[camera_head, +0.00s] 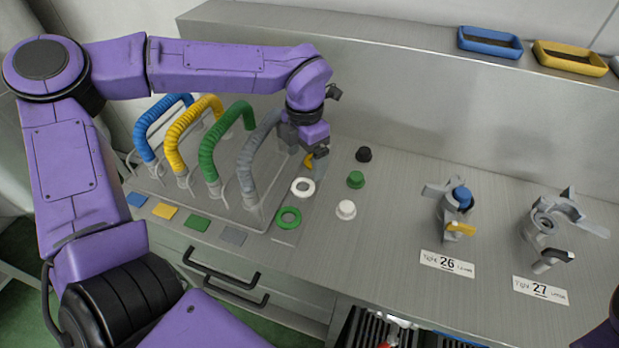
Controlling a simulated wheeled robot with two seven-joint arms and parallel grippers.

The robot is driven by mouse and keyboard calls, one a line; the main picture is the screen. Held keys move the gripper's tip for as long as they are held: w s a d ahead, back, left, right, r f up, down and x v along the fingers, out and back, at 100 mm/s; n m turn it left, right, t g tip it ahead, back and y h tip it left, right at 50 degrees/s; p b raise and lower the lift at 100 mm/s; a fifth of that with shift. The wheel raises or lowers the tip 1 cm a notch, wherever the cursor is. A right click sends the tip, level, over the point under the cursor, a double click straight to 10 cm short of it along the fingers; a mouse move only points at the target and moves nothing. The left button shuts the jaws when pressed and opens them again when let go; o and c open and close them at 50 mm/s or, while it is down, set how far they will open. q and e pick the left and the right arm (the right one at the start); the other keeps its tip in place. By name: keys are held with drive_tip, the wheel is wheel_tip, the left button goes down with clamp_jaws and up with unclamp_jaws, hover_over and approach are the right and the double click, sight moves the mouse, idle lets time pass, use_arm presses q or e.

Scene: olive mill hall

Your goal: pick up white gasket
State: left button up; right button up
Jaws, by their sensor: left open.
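The white gasket (302,187) is a flat ring lying on a grey strip on the steel bench, in the middle of the head view. A green gasket (289,217) lies in front of it. A yellow piece (308,160), perhaps another ring, shows behind it, partly hidden by my left gripper. My left gripper (316,159) is open and points down, just behind and above the white gasket, apart from it. Its fingers are small and partly hidden. My right gripper is not in view.
A rack of blue, yellow, green and grey hoses (208,143) stands left of the gasket. Black (364,154), green (355,179) and white (346,209) caps stand to the right. Metal valve fittings (457,207) stand farther right, behind labels 26 and 27. Blue and yellow trays (490,42) sit on the ledge.

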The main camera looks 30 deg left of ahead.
sight(303, 188)
use_arm(q)
drive_tip(key=shift+s+f, duration=0.7)
drive_tip(key=shift+f, duration=0.1)
drive_tip(key=f, duration=0.1)
drive_tip(key=f+p, duration=0.1)
drive_tip(key=f, duration=0.1)
drive_tip(key=w+f, duration=0.1)
drive_tip(key=f, duration=0.1)
drive_tip(key=shift+s+a+f+p, duration=0.1)
drive_tip(key=shift+f+p, duration=0.2)
drive_tip(key=shift+f, duration=0.05)
drive_tip(key=shift+s+r, duration=0.1)
drive_tip(key=shift+s, duration=0.15)
drive_tip(key=shift+w, duration=0.1)
drive_tip(key=c, duration=1.1)
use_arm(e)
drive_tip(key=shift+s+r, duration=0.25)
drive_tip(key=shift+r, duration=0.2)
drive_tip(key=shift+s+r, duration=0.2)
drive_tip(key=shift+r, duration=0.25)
